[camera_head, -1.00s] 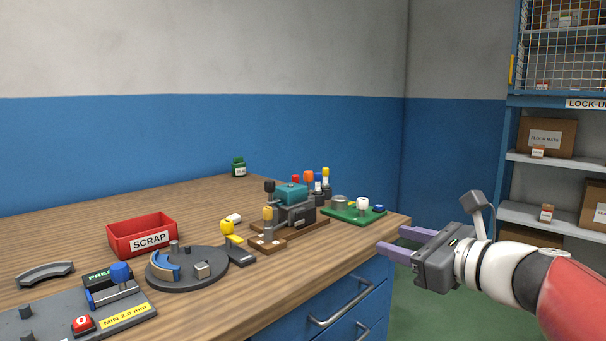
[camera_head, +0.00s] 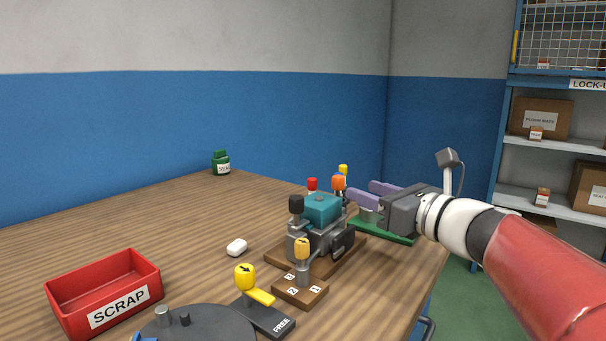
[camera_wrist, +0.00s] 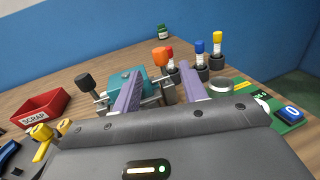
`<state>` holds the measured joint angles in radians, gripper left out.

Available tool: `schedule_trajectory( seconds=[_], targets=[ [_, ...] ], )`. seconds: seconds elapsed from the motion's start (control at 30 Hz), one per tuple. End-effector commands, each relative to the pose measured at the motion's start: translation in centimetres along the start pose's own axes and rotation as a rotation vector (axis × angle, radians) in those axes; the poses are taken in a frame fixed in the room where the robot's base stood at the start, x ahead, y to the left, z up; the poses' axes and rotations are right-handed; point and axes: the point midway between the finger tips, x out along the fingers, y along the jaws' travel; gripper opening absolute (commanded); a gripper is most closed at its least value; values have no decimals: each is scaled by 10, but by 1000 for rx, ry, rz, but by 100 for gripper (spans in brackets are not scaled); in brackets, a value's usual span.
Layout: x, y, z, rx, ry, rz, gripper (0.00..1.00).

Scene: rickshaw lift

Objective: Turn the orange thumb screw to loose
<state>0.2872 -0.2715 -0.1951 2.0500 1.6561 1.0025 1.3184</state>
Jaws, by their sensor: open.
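The orange thumb screw (camera_head: 338,183) stands at the right side of the teal-topped fixture (camera_head: 322,207) on the workbench. In the wrist view the orange head (camera_wrist: 160,57) shows beyond and between the two purple fingers, with a grey stem below it. My gripper (camera_head: 360,191) is open and comes in from the right, with its fingertips close to the screw. In the wrist view my gripper (camera_wrist: 159,72) has nothing visible held between its fingers. I cannot tell whether a finger touches the screw.
Red, blue and yellow-capped posts (camera_wrist: 217,45) stand behind. A green board (camera_head: 390,233) lies to the right. A red scrap bin (camera_head: 104,290) is at left; the back bench is mostly clear.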

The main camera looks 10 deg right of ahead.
Motion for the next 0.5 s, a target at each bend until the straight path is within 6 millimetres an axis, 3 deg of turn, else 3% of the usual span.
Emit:
schedule_trajectory(
  seconds=[0.17,0.5],
  targets=[
    [11,0,0,0,1,2,43],
    [64,0,0,0,1,2,43]
  ],
)
